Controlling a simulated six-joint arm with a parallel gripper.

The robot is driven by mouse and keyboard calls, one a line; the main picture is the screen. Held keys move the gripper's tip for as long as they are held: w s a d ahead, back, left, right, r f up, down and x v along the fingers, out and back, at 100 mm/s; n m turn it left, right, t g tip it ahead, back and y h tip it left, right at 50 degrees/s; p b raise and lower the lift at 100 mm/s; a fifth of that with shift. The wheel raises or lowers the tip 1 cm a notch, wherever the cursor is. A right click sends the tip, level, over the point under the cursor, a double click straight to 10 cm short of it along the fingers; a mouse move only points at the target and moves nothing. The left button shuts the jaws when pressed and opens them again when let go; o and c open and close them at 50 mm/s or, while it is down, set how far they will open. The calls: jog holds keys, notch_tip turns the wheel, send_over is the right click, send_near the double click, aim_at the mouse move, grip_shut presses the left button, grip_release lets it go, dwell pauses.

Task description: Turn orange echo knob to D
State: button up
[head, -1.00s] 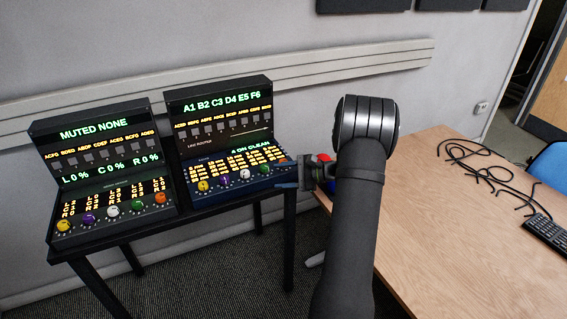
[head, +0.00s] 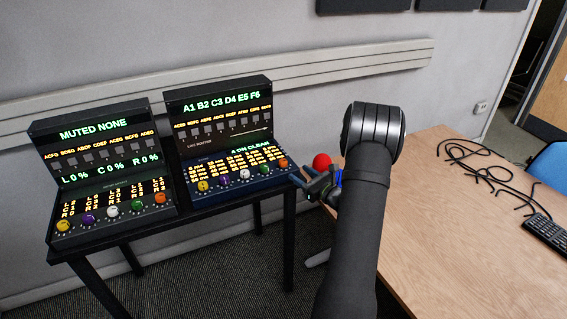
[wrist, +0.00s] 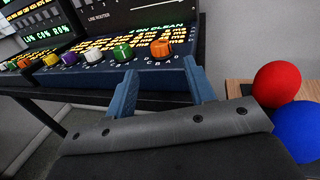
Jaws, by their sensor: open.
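The orange knob (head: 284,163) is the rightmost of a row of knobs on the blue front of the right-hand console (head: 240,181). In the wrist view the orange knob (wrist: 160,47) stands clear beyond the fingertips, roughly between them. Small letters are printed along the panel below the knobs; which one it points at is too small to tell. My gripper (head: 303,180) is open and empty, just right of and below the console's front right corner. In the wrist view its two blue fingers (wrist: 160,72) are apart, with nothing between them. The console's small screen reads "4 ON CLEAN".
A green knob (wrist: 122,52) sits just left of the orange one. A second console (head: 110,210) with its own orange knob (head: 160,198) stands left on the black table. A red ball (wrist: 277,83) and a blue ball (wrist: 298,130) lie right of my gripper by the wooden table (head: 430,220).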

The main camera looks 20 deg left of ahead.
aim_at(284, 164)
jog(key=x, duration=0.9)
jog(key=shift+w+a, duration=0.15)
jog(key=shift+a, duration=0.15)
jog(key=shift+c, duration=0.4)
jog(key=c, duration=0.9)
jog(key=shift+a+m+t+h, duration=0.1)
jog(key=shift+m+t+h, duration=0.55)
jog(key=shift+t, duration=0.25)
jog(key=shift+m+t+h, duration=1.55)
jog(key=shift+t, duration=0.15)
